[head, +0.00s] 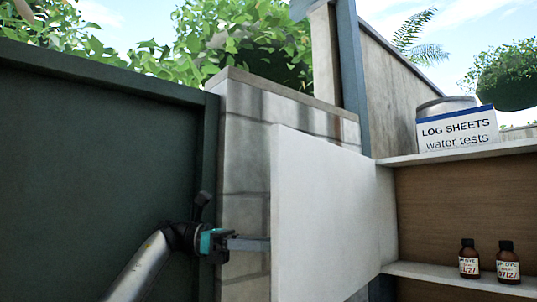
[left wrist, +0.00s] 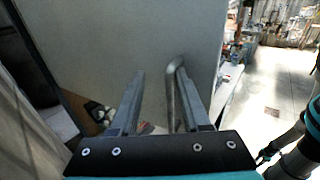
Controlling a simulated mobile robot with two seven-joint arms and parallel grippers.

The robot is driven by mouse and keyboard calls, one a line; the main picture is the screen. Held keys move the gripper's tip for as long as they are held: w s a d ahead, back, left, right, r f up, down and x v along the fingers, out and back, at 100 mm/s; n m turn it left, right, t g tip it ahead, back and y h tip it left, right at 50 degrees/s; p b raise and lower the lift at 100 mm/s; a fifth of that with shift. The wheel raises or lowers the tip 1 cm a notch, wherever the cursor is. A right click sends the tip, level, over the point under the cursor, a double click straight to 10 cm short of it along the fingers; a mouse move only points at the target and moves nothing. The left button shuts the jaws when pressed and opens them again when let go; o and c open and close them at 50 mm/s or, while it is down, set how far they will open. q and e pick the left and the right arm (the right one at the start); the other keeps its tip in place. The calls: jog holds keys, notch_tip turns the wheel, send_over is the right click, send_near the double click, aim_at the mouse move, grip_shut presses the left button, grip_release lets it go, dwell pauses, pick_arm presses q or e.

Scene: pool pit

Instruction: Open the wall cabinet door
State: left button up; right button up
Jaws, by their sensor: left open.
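The wall cabinet door (head: 325,220) is a plain white panel. It stands swung out from the left side of the open cabinet (head: 440,205), whose shelves show. My left gripper (head: 250,243) reaches from the left to the door's free edge, its fingertips hidden behind the panel. In the left wrist view the gripper (left wrist: 163,85) is open, with the upright metal bar handle (left wrist: 174,95) between its fingers, nearer the right one. The door's face (left wrist: 120,40) fills the area beyond; I cannot tell whether the fingers touch the handle.
A LOG SHEETS box (head: 456,130) stands on the cabinet top. Two brown bottles (head: 469,258) (head: 508,262) stand on a shelf. A block pillar (head: 245,150) and dark green panel (head: 100,170) bound the left. Pale floor (left wrist: 275,90) lies open at right in the wrist view.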

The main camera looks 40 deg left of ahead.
pick_arm(q)
notch_tip(320, 180, up, 17)
jog(key=p, duration=0.6)
jog(key=shift+p, duration=0.35)
jog(key=shift+f, duration=0.15)
